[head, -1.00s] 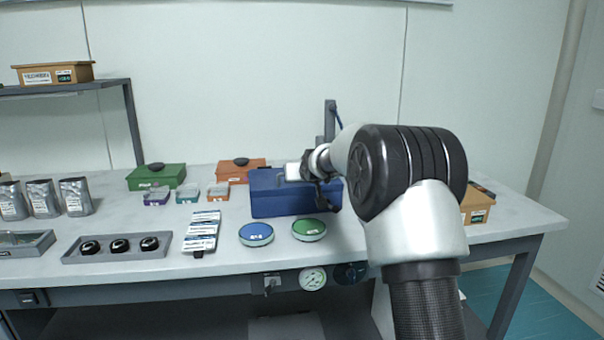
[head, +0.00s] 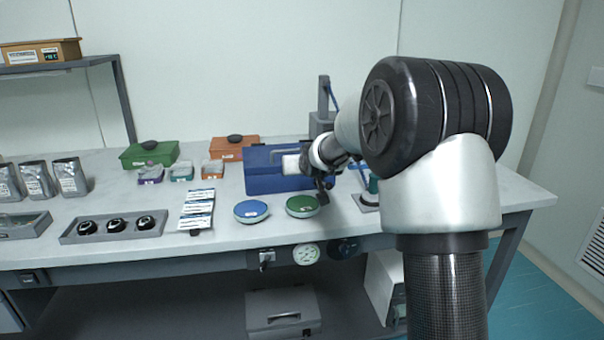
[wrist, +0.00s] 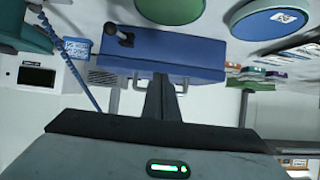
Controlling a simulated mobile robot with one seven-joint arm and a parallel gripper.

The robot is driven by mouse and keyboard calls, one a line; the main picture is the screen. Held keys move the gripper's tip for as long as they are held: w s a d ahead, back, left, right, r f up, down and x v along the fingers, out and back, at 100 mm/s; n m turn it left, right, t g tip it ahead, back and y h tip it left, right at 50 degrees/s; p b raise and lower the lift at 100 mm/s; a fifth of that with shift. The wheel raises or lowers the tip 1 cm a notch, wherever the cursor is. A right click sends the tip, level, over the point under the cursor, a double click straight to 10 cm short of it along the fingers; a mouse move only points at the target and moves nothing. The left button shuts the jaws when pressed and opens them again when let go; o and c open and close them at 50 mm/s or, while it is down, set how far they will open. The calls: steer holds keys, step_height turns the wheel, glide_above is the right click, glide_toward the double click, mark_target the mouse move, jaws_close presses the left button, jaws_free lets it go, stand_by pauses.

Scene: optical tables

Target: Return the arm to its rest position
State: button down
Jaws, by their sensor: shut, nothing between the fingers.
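My arm reaches in from the right of the head view, bent over the table's front right part. My gripper (head: 323,192) hangs in front of the blue case, above and behind the green round dish (head: 302,206). In the wrist view my gripper's dark fingers (wrist: 160,98) are together with nothing between them. The blue case (head: 262,182) is partly hidden by my wrist; it shows upside down in the wrist view (wrist: 185,55), with its handle near the fingertips.
A blue round dish (head: 251,211), a tray with black round parts (head: 116,228), and green (head: 149,156) and orange (head: 234,150) boxes are on the table (head: 350,232). A stand (head: 323,100) rises behind my wrist. A grey case (head: 283,312) sits below.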

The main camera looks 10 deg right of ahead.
steer(key=shift+s+f, duration=0.45)
steer(key=shift+s, duration=0.35)
steer(key=s+a+r+g, duration=0.1)
steer(key=s+r+g, duration=0.15)
steer(key=s, duration=0.85)
steer(key=s+r+g, duration=0.1)
steer(key=s+r, duration=0.3)
steer(key=s, duration=0.7)
steer(key=s+f+g, duration=0.3)
steer(key=s, duration=2.1)
step_height(320, 180, up, 23)
steer(key=p, duration=2.3)
steer(key=shift+w+a+p, duration=0.15)
steer(key=shift+w+p, duration=0.15)
steer(key=shift+p, duration=0.05)
steer(key=shift+r, duration=0.1)
